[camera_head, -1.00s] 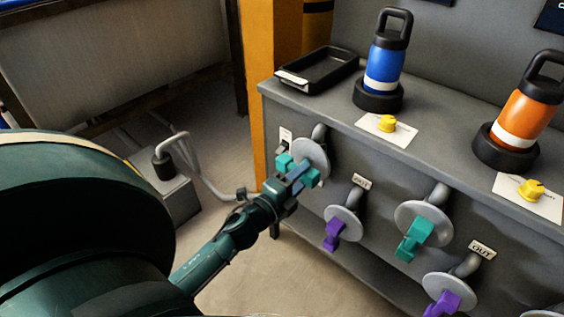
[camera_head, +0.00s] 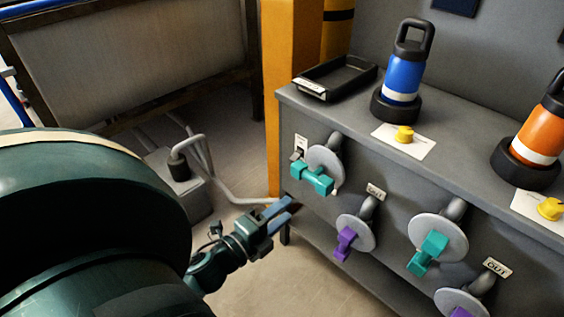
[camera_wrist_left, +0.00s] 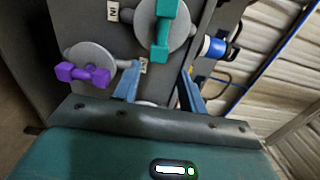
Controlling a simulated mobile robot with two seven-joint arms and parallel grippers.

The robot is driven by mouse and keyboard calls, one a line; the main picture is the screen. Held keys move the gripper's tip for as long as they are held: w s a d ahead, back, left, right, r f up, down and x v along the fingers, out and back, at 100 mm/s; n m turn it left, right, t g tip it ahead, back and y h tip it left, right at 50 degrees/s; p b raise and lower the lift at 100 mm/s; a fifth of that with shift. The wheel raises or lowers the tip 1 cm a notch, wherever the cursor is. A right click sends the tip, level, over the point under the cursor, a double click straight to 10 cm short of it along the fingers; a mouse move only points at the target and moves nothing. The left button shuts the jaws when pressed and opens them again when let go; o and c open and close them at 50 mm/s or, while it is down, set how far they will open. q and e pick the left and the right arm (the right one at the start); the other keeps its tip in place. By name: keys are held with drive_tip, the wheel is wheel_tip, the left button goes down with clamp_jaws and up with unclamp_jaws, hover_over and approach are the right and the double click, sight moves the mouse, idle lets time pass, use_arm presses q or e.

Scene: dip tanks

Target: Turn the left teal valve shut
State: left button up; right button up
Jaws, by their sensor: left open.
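The left teal valve (camera_head: 312,178) sits on the front of the grey cabinet, at its left end, before a round grey disc. Its bar handle lies crosswise, slightly tilted down to the right. My left gripper (camera_head: 292,208) is open and empty, below and left of the handle, apart from it. In the left wrist view, a teal handle (camera_wrist_left: 163,30) shows at the top, beyond the two blue fingers (camera_wrist_left: 158,88). My right gripper is not in view.
Left purple valve (camera_head: 345,242) and right teal valve (camera_head: 428,253) are to the right. On the cabinet top (camera_head: 350,112) stand a black tray (camera_head: 336,78), a blue bottle (camera_head: 402,68) and an orange bottle (camera_head: 540,130). A yellow post (camera_head: 292,75) rises behind. Floor is free below.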

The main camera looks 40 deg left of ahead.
sight(307, 179)
use_arm(q)
drive_tip(key=shift+w+a+m+g+h+b, duration=1.1)
drive_tip(key=shift+a+m+h+b, duration=0.7)
drive_tip(key=shift+a+h+b, duration=1.6)
drive_tip(key=b+x, duration=0.1)
drive_tip(key=x, duration=1.1)
drive_tip(key=shift+w+a, duration=0.1)
drive_tip(key=shift+w, duration=0.15)
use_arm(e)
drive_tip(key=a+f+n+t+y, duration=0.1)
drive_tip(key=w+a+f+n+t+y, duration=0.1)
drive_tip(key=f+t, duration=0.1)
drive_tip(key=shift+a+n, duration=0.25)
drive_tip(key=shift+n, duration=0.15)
use_arm(q)
clamp_jaws()
drive_tip(key=shift+r+p, duration=0.15)
drive_tip(key=shift+p, duration=0.25)
drive_tip(key=shift+m+p, duration=0.3)
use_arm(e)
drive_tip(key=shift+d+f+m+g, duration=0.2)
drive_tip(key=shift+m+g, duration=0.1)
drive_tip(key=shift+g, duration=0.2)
